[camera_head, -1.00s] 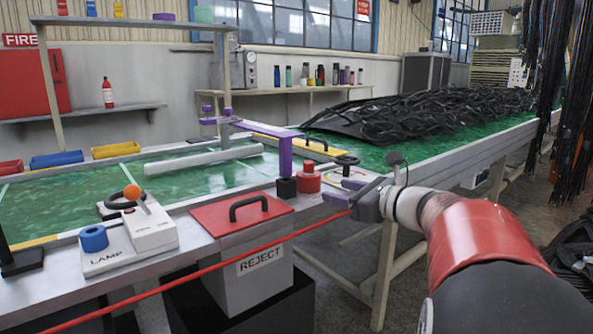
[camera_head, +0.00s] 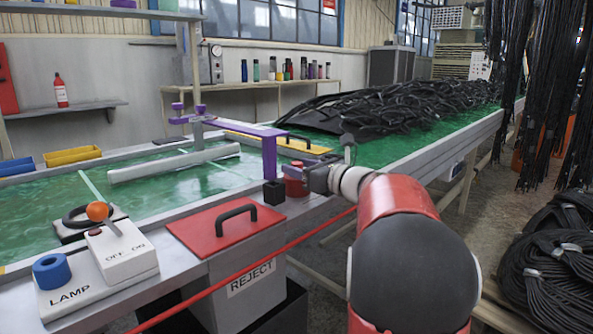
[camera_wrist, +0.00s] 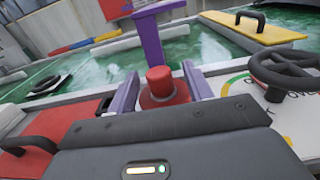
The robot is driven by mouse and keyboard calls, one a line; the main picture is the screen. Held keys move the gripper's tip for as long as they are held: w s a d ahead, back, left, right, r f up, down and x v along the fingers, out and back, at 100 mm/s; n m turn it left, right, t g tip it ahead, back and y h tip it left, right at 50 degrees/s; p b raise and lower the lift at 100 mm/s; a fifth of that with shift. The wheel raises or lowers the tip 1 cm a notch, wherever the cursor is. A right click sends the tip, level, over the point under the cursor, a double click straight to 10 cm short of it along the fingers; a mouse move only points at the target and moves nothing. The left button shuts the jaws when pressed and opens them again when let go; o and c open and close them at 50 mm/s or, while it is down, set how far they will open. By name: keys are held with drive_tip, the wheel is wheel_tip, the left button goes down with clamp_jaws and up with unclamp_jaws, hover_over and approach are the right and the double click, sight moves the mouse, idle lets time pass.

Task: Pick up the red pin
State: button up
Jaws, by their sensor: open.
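The red pin (camera_wrist: 160,86) is a short red cylinder on a wider red base, standing on the metal edge of the green table. In the wrist view it sits between the two purple fingers of my gripper (camera_wrist: 163,92), which are apart. In the head view the red pin (camera_head: 294,184) is partly hidden by my gripper (camera_head: 306,178), which reaches it from the right. I cannot tell whether either finger touches it.
A black handwheel (camera_wrist: 285,72) is close on the right. A red REJECT lid (camera_head: 222,232) with a black handle and a lamp switch box (camera_head: 122,247) lie left. Black hoses (camera_head: 400,105) pile behind.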

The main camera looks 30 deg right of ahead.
drive_tip(key=shift+w+a, duration=0.25)
drive_tip(key=shift+w, duration=0.4)
drive_tip(key=c, duration=1.1)
